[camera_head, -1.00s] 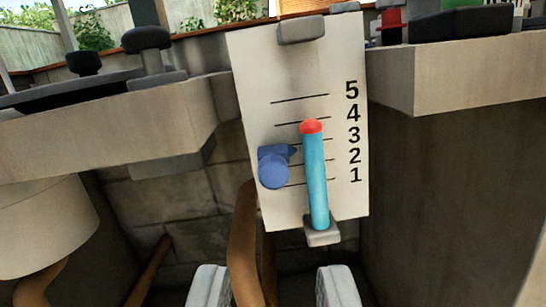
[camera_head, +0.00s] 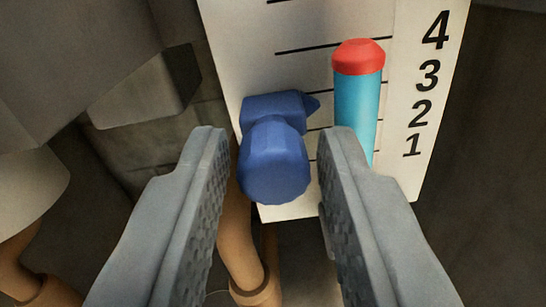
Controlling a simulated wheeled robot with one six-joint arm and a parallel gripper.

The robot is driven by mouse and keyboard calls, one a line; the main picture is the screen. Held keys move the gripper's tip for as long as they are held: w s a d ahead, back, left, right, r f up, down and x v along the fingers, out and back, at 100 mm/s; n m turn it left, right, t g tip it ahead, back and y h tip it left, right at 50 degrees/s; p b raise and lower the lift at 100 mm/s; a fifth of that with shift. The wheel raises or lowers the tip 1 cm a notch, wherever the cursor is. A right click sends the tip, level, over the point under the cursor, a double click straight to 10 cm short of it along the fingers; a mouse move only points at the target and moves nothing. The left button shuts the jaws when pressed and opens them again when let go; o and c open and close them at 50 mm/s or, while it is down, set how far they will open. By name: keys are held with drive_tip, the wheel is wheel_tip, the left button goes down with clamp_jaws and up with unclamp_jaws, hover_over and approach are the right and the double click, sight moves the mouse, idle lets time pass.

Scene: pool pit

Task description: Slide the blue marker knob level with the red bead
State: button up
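The blue marker knob (camera_head: 274,160) sits at the left side of the white scale board (camera_head: 300,75). The red bead (camera_head: 358,56) tops the light-blue tube (camera_head: 357,105) on the board, a little above the 3. My gripper (camera_head: 272,140) is open, with one finger on each side of the knob. Gaps show between the fingers and the knob. The right finger covers the lower part of the tube.
A grey block (camera_head: 150,88) juts out to the left of the board. Brown pipe-like pieces (camera_head: 243,255) stand below and behind the knob. A dark wall (camera_head: 505,130) lies to the right. The board's top is out of frame.

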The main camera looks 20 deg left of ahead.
clamp_jaws()
drive_tip(key=shift+r, duration=1.15)
unclamp_jaws()
drive_tip(key=shift+f, duration=0.1)
drive_tip(key=shift+s, duration=0.1)
drive_tip(key=v, duration=1.7)
drive_tip(key=shift+s, duration=0.15)
